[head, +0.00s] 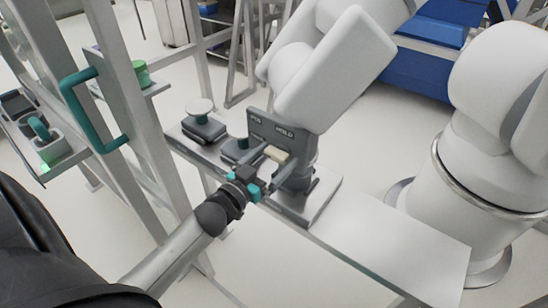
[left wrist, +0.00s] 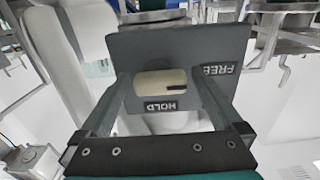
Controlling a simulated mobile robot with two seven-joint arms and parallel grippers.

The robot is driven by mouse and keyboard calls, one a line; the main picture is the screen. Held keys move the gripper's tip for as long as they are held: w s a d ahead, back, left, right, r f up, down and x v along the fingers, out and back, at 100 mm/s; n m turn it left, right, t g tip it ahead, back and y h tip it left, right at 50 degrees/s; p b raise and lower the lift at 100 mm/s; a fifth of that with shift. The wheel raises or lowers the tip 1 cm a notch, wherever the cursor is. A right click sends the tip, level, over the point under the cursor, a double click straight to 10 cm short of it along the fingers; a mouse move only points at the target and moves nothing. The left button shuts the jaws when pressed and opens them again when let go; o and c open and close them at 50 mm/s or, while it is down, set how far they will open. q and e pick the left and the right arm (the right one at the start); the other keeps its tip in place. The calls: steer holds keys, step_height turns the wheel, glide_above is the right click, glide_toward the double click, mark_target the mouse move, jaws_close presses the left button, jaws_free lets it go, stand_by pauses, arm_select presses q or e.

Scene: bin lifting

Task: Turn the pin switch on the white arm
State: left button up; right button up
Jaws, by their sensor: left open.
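The white arm (head: 335,65) rises at the center of the head view from a grey base on a narrow bench. A grey switch plate (head: 285,128) with HOLD and FREE labels is fixed to it. The cream pin switch (head: 276,153) sticks out from the plate. In the left wrist view the pin switch (left wrist: 162,83) lies across the plate (left wrist: 185,50), just above the HOLD label. My left gripper (head: 263,170) is open in front of the plate. Its two fingers stand on either side of the pin switch, apart from it in the wrist view. My right gripper is not in view.
The white bench (head: 390,240) is clear to the right of the base. Grey devices with round knobs (head: 203,120) stand left of the plate. A frame with a teal handle (head: 92,112) is at the left. A large white machine (head: 490,130) stands at the right.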

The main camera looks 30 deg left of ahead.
arm_select(q)
steer(key=c, duration=1.2)
steer(key=shift+c, duration=0.2)
steer(key=shift+m, duration=0.5)
steer(key=m+p, duration=0.1)
steer(key=m, duration=0.2)
steer(key=shift+r, duration=0.15)
steer(key=m+p, duration=0.1)
steer(key=m, duration=0.8)
steer(key=shift+r, duration=0.1)
steer(key=m, duration=0.4)
steer(key=shift+d+m, duration=0.1)
steer(key=shift+m, duration=0.6)
